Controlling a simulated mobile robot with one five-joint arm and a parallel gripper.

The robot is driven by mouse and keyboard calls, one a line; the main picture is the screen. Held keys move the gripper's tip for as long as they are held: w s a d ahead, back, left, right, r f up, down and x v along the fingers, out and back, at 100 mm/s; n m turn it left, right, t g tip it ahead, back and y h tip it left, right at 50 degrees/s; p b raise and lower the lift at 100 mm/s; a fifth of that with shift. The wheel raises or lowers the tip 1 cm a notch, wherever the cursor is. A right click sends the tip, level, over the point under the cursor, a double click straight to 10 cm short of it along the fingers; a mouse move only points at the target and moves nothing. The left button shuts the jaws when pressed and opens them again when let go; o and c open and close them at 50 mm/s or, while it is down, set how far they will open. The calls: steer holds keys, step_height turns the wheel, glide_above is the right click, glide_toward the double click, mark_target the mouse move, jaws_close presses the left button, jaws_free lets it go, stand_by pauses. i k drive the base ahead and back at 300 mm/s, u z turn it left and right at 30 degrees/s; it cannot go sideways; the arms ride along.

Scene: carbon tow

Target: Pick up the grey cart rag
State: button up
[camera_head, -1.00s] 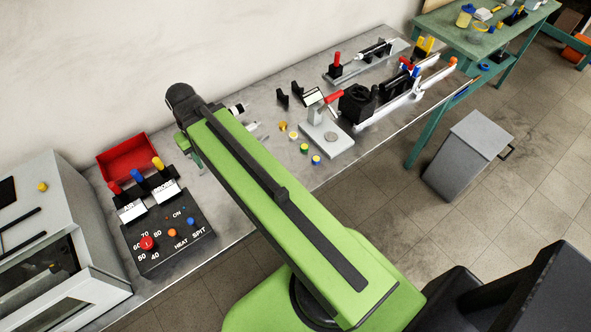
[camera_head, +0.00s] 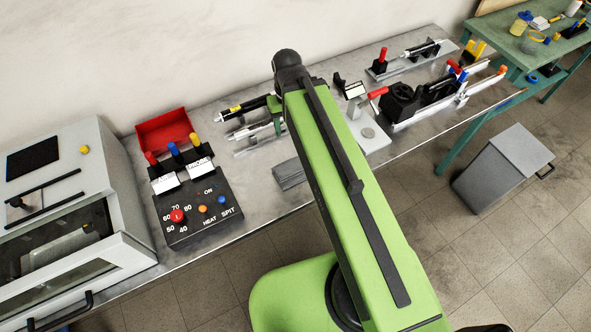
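I cannot pick out the grey cart rag for certain. A flat, dark grey, layered piece (camera_head: 289,175) lies near the front edge of the metal bench, left of my green arm; it may be folded cloth, but I cannot tell. The green cart-like table (camera_head: 556,52) at the upper right carries small items, and no grey rag is clear among them. My arm reaches up over the bench from the lower middle. My gripper is hidden beyond the arm's far end, so its fingers do not show.
Left on the metal bench (camera_head: 250,200) stand a control box (camera_head: 198,212), a red bin (camera_head: 163,132) and a grey oven-like machine (camera_head: 60,215). Slim tools (camera_head: 245,107) lie beside my wrist. A black clamp fixture (camera_head: 402,100) stands right. A grey floor bin (camera_head: 500,170) stands on open floor.

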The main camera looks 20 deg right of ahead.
mark_target(289, 172)
steer(key=z, duration=0.1)
steer(key=k, duration=0.6)
steer(key=u, duration=2.65)
steer(key=k, duration=0.2)
steer(key=z, duration=0.6)
steer(key=i, duration=0.5)
steer(key=u, duration=0.1)
